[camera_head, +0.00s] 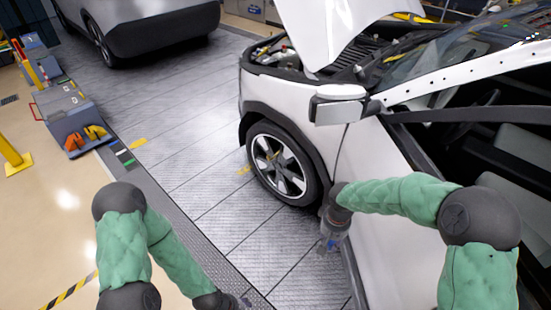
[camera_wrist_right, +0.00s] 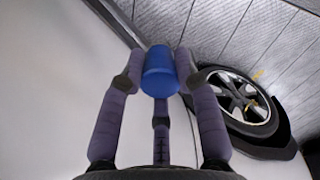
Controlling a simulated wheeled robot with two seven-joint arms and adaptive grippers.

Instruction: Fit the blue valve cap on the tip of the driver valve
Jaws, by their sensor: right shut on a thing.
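The blue valve cap (camera_wrist_right: 160,72) is held between the fingertips of my right gripper (camera_wrist_right: 158,76). In the head view, the right gripper (camera_head: 332,240) hangs beside the white car's side, just behind the front wheel (camera_head: 280,165), with a bit of blue at its tip. The wheel also shows in the wrist view (camera_wrist_right: 238,103), to the right of the cap and apart from it. A small yellow mark shows on its spokes; I cannot make out the valve itself. My left gripper (camera_head: 245,301) is mostly cut off at the bottom edge.
The white car (camera_head: 352,150) stands close by on the right, its hood raised and its side mirror (camera_head: 338,104) sticking out. The metal plate floor (camera_head: 205,165) left of the wheel is clear. A grey cart (camera_head: 75,125) and a yellow post (camera_head: 14,158) stand far left.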

